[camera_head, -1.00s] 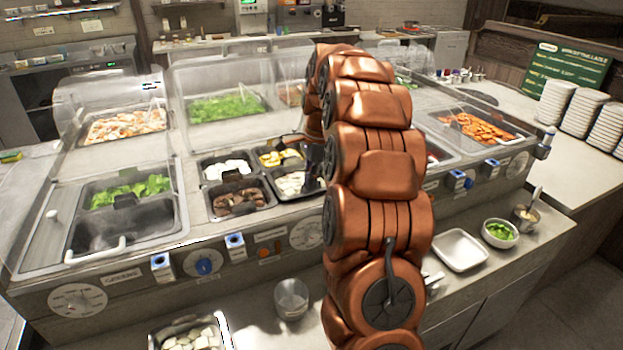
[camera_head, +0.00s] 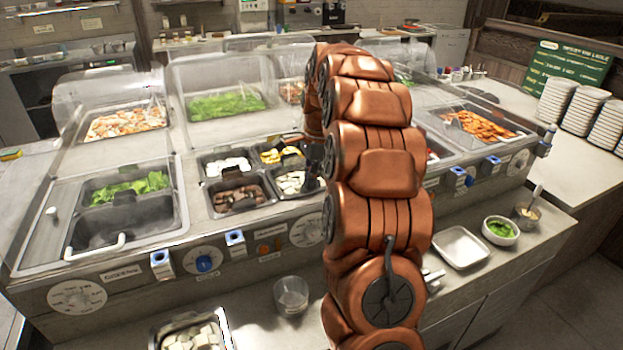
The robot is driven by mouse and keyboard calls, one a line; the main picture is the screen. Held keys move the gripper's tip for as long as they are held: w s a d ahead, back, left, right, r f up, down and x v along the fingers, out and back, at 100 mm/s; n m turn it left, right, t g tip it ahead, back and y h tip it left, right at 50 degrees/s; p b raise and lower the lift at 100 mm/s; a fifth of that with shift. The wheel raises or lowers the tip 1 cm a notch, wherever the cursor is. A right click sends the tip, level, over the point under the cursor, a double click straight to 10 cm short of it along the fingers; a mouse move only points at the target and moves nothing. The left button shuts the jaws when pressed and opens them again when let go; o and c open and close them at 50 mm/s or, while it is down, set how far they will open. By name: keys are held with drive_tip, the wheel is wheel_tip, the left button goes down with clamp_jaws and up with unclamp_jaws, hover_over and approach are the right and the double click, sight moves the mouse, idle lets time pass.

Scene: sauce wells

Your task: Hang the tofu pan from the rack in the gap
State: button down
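A metal pan of pale cubes, which looks like the tofu pan (camera_head: 226,325), stands on the front counter at the bottom edge, partly cut off by the frame. Behind it, a well holds several small dark pans: one with white pieces (camera_head: 228,166), one with yellow pieces (camera_head: 281,155), one with brown pieces (camera_head: 240,198) and one with pale slices (camera_head: 292,183). My gripper (camera_head: 314,160) is dark and mostly hidden behind my copper arm, over the right edge of these small pans. Its fingers cannot be made out. Any gap to the right is hidden by my arm.
An open well with greens (camera_head: 130,190) and a white handle lies left. Clear sneeze guards (camera_head: 220,75) stand behind the wells. A clear cup (camera_head: 291,296), white tray (camera_head: 460,247) and green-filled bowl (camera_head: 500,231) stand on the front counter. Plate stacks (camera_head: 582,110) stand right.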

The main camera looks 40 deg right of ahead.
idle(0.3)
drive_tip(key=c, duration=1.2)
unclamp_jaws()
drive_tip(key=shift+f, duration=0.1)
drive_tip(key=shift+c, duration=0.2)
wheel_tip(320, 180, up, 12)
drive_tip(key=d, duration=0.1)
drive_tip(key=shift+s+d, duration=0.15)
drive_tip(key=shift+s, duration=0.2)
